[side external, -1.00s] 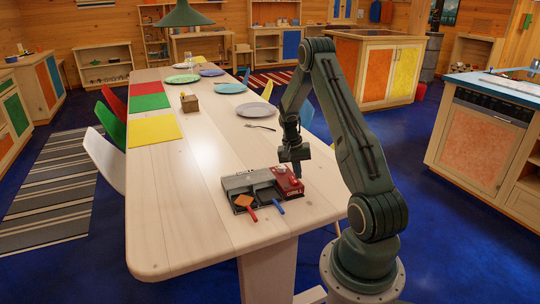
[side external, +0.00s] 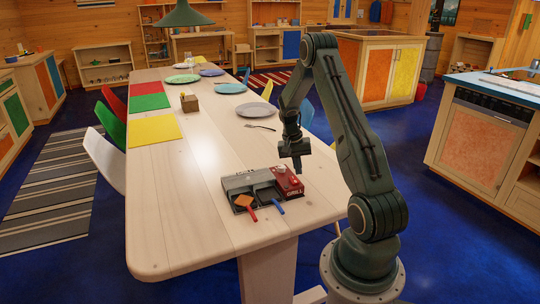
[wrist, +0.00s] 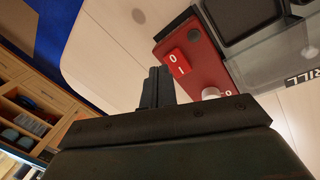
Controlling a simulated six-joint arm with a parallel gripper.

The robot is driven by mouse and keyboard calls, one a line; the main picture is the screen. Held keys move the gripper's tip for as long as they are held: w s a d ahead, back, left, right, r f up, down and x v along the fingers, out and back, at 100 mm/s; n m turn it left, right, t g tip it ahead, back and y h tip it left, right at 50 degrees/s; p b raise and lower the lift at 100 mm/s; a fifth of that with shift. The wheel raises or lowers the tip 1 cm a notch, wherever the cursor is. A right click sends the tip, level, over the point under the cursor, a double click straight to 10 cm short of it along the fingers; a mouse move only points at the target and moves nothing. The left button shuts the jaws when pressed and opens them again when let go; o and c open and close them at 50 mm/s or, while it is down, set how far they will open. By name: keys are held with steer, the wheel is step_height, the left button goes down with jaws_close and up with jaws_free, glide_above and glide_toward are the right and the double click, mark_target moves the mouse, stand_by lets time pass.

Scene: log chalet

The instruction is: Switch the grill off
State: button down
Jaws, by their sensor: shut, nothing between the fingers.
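The grill (side external: 240,182) is a grey tabletop unit with a red control box (side external: 288,182) at its right end. In the wrist view the box carries a red rocker switch (wrist: 178,62) marked 0 and I, and a pale round knob (wrist: 211,93). I cannot tell which side of the rocker is pressed in. Part of the grill's label shows at the right edge of the wrist view. My gripper (side external: 297,170) is shut and empty, pointing down just above the control box. In the wrist view its fingers (wrist: 156,84) appear beside the rocker, apart from it.
Two small pans sit at the grill's front, one with a red handle (side external: 253,214), one with a blue handle (side external: 279,208). A fork (side external: 260,127) and a grey plate (side external: 258,109) lie behind. The wooden table (side external: 190,220) is bare to the left and front.

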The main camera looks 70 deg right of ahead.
mark_target(296, 182)
steer(key=shift+r, duration=1.55)
steer(key=shift+w+a+r, duration=0.1)
steer(key=shift+w+r, duration=0.05)
steer(key=w+a+r+n+t+h, duration=0.1)
steer(key=w+a+r+n+t, duration=0.15)
steer(key=a+r, duration=0.7)
steer(key=w+a+r+n+t, duration=0.1)
steer(key=w+a+r+n, duration=0.3)
steer(key=a+r, duration=0.55)
steer(key=s+a+r+n+t, duration=0.2)
steer(key=s+a+n, duration=0.2)
steer(key=s+a, duration=0.3)
steer(key=s+a+r+n+t+y, duration=0.1)
steer(key=s+a, duration=0.6)
steer(key=a, duration=0.7)
steer(key=shift+a+r+n+t+y, duration=0.25)
steer(key=shift+r+n+t, duration=0.4)
steer(key=shift+r+n, duration=0.85)
